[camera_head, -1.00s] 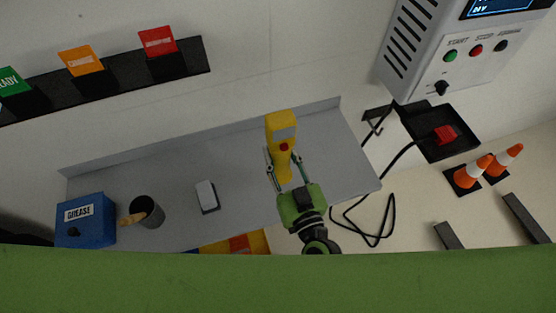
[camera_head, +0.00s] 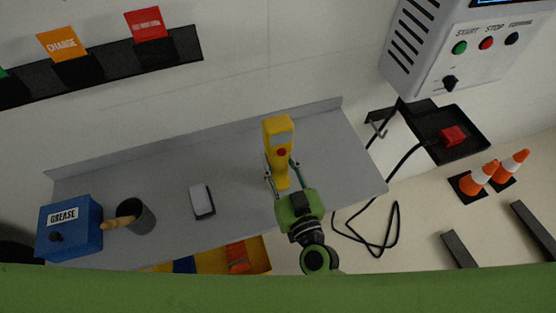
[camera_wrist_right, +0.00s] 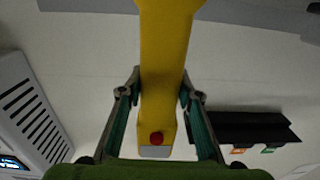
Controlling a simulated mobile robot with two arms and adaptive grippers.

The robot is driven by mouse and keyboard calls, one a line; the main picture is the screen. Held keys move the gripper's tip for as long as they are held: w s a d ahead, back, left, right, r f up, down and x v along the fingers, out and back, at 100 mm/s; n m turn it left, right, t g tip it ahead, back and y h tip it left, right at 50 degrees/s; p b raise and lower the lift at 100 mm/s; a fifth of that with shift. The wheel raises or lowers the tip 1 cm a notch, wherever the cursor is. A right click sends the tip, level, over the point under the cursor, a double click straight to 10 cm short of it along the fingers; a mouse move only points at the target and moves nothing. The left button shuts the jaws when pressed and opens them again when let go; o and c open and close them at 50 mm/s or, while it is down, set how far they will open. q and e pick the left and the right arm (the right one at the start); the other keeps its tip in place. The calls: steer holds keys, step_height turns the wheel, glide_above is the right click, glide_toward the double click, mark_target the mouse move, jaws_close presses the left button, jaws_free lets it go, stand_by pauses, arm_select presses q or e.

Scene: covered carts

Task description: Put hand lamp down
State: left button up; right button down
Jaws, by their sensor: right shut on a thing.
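The yellow hand lamp (camera_head: 277,134), with a grey panel and a red button, is in my right gripper (camera_head: 281,172). In the head view it appears over the right part of the grey shelf (camera_head: 330,150). In the right wrist view the yellow hand lamp (camera_wrist_right: 166,60) runs between the two fingers of my right gripper (camera_wrist_right: 160,100), which are shut on it. I cannot tell whether the lamp touches the shelf. My left gripper is not in view.
On the shelf stand a blue GREASE box (camera_head: 85,232), a dark cup (camera_head: 143,218) with a wooden-handled tool, and a white-topped block (camera_head: 202,200). A yellow bin (camera_head: 262,254) is below the front edge. A black cable (camera_head: 397,225) and cones (camera_head: 472,181) are at right.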

steer(key=c, duration=1.5)
jaws_free()
steer(key=shift+f, duration=0.1)
steer(key=shift+o, duration=0.2)
steer(key=b+v, duration=0.3)
steer(key=v, duration=0.9)
